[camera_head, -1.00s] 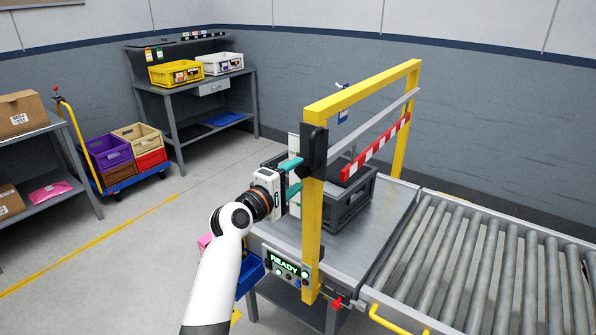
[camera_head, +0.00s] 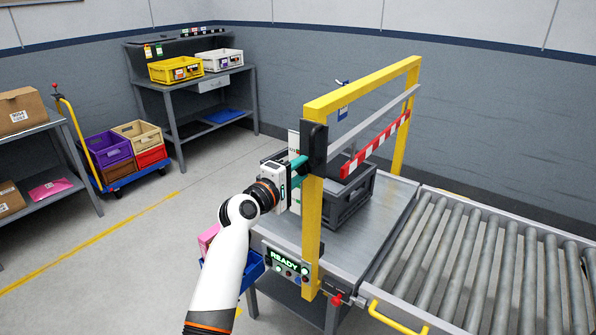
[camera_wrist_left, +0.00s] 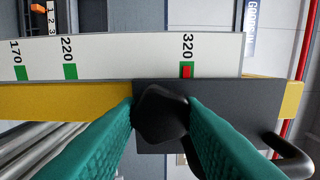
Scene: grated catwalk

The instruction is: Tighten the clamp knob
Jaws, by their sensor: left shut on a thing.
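The clamp is a black block (camera_head: 314,148) on the near yellow post of a gate frame. In the left wrist view the black clamp block (camera_wrist_left: 240,105) lies across the yellow post, and its dark faceted knob (camera_wrist_left: 160,116) sits between my teal fingers. My left gripper (camera_head: 300,165) reaches the clamp from the left and is shut on the knob, one finger on each side in the left wrist view (camera_wrist_left: 161,108). The knob is hidden in the head view. A white scale (camera_wrist_left: 120,58) beside the post reads 170, 220 and 320. My right gripper is out of view.
A black bent handle (camera_wrist_left: 290,158) sticks out beside the clamp. A dark crate (camera_head: 349,203) stands under the gate, behind the post. A READY panel (camera_head: 285,264) and a red knob (camera_head: 337,299) are low near the post. A roller conveyor (camera_head: 480,265) runs right.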

